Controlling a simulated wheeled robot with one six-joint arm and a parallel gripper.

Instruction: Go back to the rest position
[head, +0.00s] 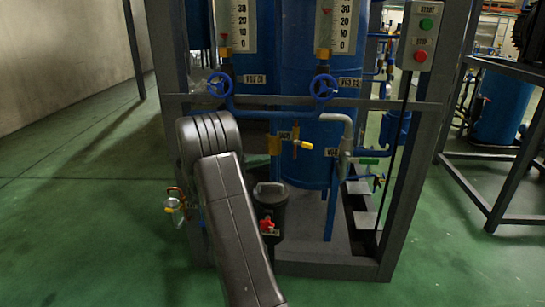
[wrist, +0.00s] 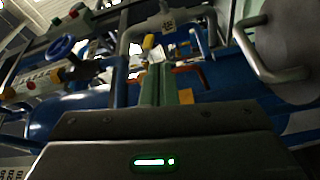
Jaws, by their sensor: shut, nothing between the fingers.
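My gripper (wrist: 160,82) shows in the wrist view, with its two narrow fingers together and nothing between them. They point toward blue and grey pipework, and I cannot tell the exact gap to it. In the head view my dark arm rises from the bottom centre in front of the rig's lower left part. The gripper itself is hidden there behind the arm.
The grey frame (head: 400,170) holds blue tanks (head: 300,90), two blue handwheels (head: 323,88) and a yellow-handled valve (head: 303,145). A black container (head: 270,200) stands low beside my arm. A button box (head: 421,37) hangs upper right. Green floor (head: 80,220) is clear at left.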

